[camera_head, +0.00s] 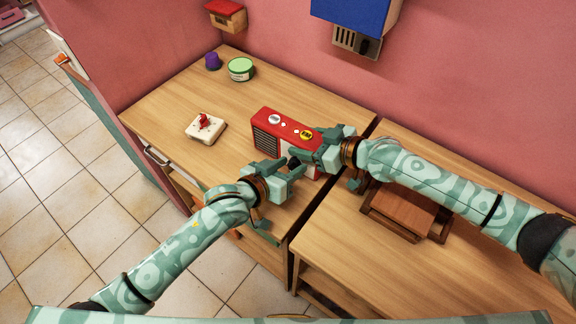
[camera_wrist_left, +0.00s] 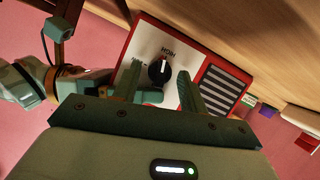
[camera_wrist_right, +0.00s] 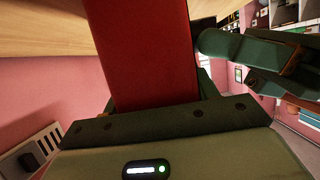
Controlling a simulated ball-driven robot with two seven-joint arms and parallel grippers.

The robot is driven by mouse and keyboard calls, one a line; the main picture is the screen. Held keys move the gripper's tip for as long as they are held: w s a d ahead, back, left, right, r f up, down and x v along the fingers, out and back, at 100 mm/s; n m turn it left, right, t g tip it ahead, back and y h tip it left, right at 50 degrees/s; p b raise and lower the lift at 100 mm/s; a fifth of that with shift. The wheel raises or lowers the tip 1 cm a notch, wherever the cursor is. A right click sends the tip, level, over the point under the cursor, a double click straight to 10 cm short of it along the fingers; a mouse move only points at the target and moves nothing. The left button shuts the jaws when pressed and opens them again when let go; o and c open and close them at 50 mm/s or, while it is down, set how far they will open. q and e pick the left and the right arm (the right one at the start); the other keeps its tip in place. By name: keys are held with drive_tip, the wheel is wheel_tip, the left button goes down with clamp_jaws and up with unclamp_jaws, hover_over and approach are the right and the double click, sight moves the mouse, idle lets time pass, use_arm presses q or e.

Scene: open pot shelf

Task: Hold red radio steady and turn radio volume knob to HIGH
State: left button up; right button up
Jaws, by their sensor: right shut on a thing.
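The red radio (camera_head: 283,127) stands on the wooden desk, its pale front facing my left gripper. In the left wrist view its white front panel (camera_wrist_left: 148,45) shows a black knob (camera_wrist_left: 159,73) with a white mark. The mark lies roughly up and down in that picture, towards the label HIGH; a second label at left is hard to read. My left gripper (camera_head: 290,172) is open at the radio's front, its fingers to either side of the knob, which shows between them. My right gripper (camera_head: 325,150) is shut on the radio's right end; the red casing (camera_wrist_right: 145,50) fills its jaws.
A white box with a red knob (camera_head: 206,128), a green-lidded tub (camera_head: 240,69) and a purple cup (camera_head: 212,61) stand left and behind on the desk (camera_head: 165,105). A brown wooden stand (camera_head: 405,205) is on the right-hand table, under my right arm. A blue cabinet (camera_head: 350,15) hangs on the wall.

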use_arm(q)
drive_tip(key=c, duration=0.6)
drive_tip(key=shift+d+m+t+y, duration=0.1)
drive_tip(key=shift+m+t+y, duration=0.3)
drive_tip(key=shift+m+y, duration=0.5)
drive_tip(key=shift+c, duration=0.2)
drive_tip(key=o, duration=1)
drive_tip(key=shift+c, duration=0.2)
drive_tip(key=shift+s, duration=0.1)
drive_tip(key=v, duration=1.2)
drive_tip(key=shift+f, duration=0.15)
